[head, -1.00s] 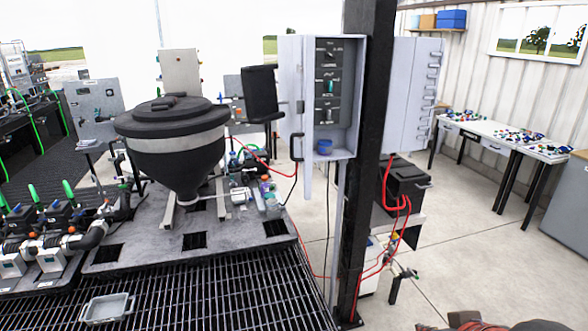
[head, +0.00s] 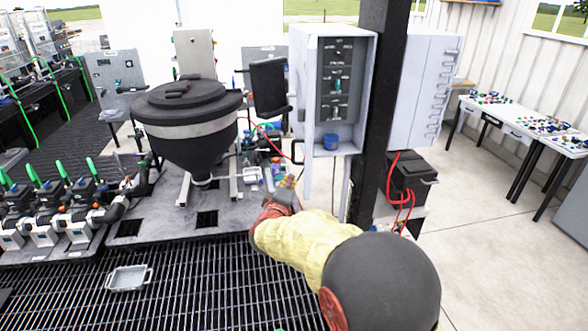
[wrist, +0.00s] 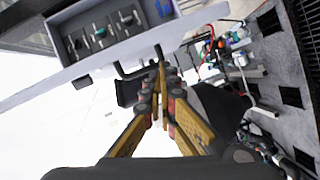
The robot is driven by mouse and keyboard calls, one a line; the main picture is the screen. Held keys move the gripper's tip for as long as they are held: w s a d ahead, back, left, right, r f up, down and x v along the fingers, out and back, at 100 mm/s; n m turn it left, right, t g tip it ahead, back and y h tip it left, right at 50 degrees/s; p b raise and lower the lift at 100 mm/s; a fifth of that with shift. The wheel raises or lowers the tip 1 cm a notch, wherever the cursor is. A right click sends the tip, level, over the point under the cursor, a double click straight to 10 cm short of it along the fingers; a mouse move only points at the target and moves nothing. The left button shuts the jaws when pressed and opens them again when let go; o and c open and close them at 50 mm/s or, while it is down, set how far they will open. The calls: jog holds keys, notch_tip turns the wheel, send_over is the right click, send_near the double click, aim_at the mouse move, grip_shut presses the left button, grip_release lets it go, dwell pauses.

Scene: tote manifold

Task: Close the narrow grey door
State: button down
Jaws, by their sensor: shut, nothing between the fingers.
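The narrow grey door (head: 308,110) stands open at the left side of the pale grey control cabinet (head: 369,95), seen nearly edge-on. Its black handle (head: 298,151) sticks out on the left near its lower part. My gripper (head: 294,180) is just below and left of the handle, apart from it as far as I can tell. In the wrist view the door (wrist: 60,82) is a slanting pale strip, with the handle (wrist: 128,72) close to my gripper's tips (wrist: 158,72). My fingers are together and empty.
A blue cup (head: 330,141) stands inside the cabinet. A black post (head: 377,110) rises right of it. A black hopper (head: 188,130) stands to the left. Grating (head: 190,285) covers the floor in front, with a grey tray (head: 129,278) on it.

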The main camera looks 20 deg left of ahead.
jog(key=s+a+f+n+t+h+p, duration=0.1)
jog(key=s+a+f+n+h+p, duration=0.15)
jog(key=a+f, duration=0.2)
jog(key=w+d+p, duration=0.2)
jog(key=w+d, duration=0.1)
jog(key=w, duration=0.7)
jog(key=shift+w, duration=0.2)
jog(key=shift+d, duration=0.1)
